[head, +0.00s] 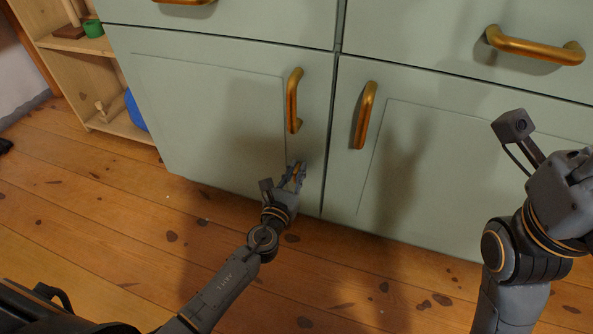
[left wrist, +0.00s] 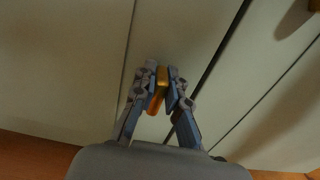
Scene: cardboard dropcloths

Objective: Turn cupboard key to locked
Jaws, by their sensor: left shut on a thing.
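The cupboard (head: 215,110) is pale green with brass handles. A small brass-coloured key (head: 296,170) sits low on its left door, below that door's handle. My left gripper (head: 297,168) is at the door and shut on the key. In the left wrist view, the key (left wrist: 161,86) shows between the two fingers of the left gripper (left wrist: 163,82), with an orange lower part. The keyhole is hidden behind the fingers and key. My right gripper is at the right edge of the head view, in front of the right door; its fingers are not seen.
The left door handle (head: 294,101) is above my left gripper, and the right door handle (head: 365,115) is across the door gap. A wooden shelf (head: 110,62) with a green cup (head: 93,28) and a blue object (head: 134,110) stands at left. The plank floor is clear in front.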

